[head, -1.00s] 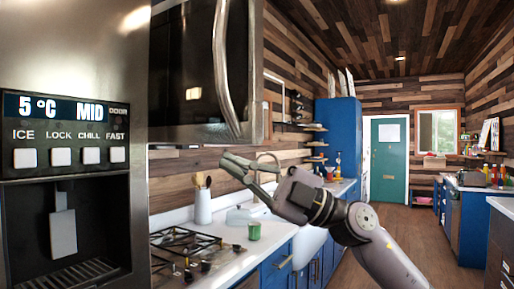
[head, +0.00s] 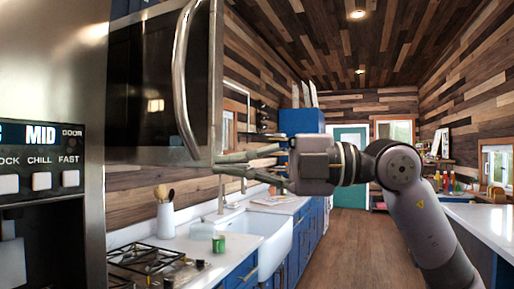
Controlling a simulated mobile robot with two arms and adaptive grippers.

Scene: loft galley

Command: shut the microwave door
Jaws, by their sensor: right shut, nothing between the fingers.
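The microwave door (head: 145,100) fills the upper left of the head view, above the stove. It has a dark glass window, a steel frame and a long curved steel handle (head: 181,85) near its right side. I cannot tell from this angle how far the door stands from the microwave body. My left gripper is not in view.
A steel fridge (head: 80,30) with a dispenser panel stands close on the left. Below are a gas stove (head: 150,262), a white utensil pot (head: 165,220), a green cup (head: 219,244) and a white sink (head: 268,238). The wooden floor (head: 340,250) is open ahead.

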